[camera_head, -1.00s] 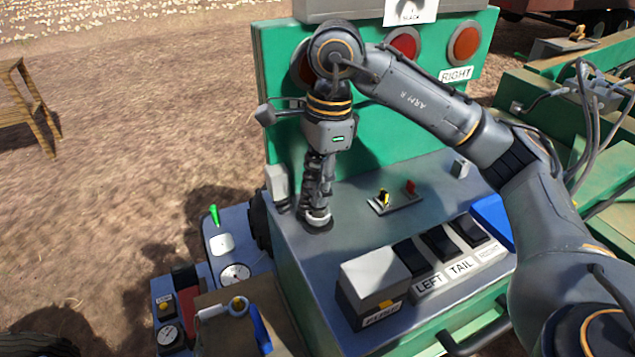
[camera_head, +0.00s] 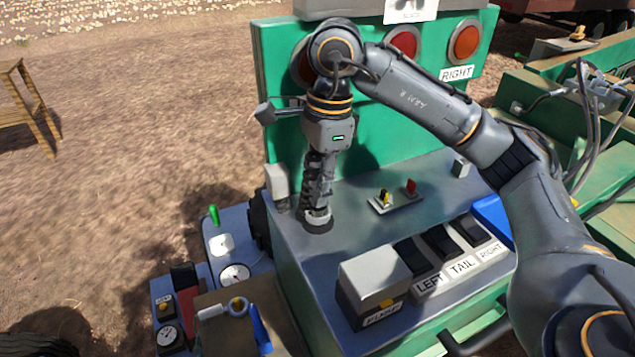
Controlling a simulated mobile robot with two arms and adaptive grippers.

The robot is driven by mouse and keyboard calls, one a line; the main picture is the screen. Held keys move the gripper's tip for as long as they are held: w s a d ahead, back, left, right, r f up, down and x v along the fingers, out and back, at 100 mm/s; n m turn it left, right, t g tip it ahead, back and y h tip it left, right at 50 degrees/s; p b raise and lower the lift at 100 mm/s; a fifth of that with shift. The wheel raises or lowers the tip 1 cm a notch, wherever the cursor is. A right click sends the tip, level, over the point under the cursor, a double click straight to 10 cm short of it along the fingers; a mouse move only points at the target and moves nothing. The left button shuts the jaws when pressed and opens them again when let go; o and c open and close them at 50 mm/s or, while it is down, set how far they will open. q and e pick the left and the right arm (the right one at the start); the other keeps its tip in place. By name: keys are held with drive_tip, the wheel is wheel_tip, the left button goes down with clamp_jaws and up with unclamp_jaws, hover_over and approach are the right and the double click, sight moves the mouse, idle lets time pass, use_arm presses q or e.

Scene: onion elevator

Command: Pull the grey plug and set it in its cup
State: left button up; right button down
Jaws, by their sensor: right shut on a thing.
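My right gripper (camera_head: 317,200) points straight down over the left part of the grey console top. Its fingers are shut on the grey plug (camera_head: 317,216), a small round grey piece low between the fingertips. A dark ring (camera_head: 318,228) surrounds the plug's foot on the console top. The fingers hide most of the plug, and I cannot tell whether this ring is a socket or the cup. My left gripper is out of view.
Behind stands a green panel (camera_head: 376,133) with red and orange lamps. On the console are a small plate with yellow and red toggles (camera_head: 396,203), a grey fuse box (camera_head: 373,280) and black switches labelled LEFT, TAIL and RIGHT (camera_head: 443,242). Gauges (camera_head: 234,275) lie lower left.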

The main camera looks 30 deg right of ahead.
sight(318, 160)
drive_tip(key=shift+f, duration=0.15)
drive_tip(key=shift+f+b, duration=0.35)
drive_tip(key=shift+b, duration=0.1)
drive_tip(key=shift+f+b, duration=0.25)
drive_tip(key=shift+b, duration=0.05)
drive_tip(key=c, duration=0.6)
unclamp_jaws()
drive_tip(key=shift+r+p, duration=2.3)
drive_tip(key=shift+r, duration=1.3)
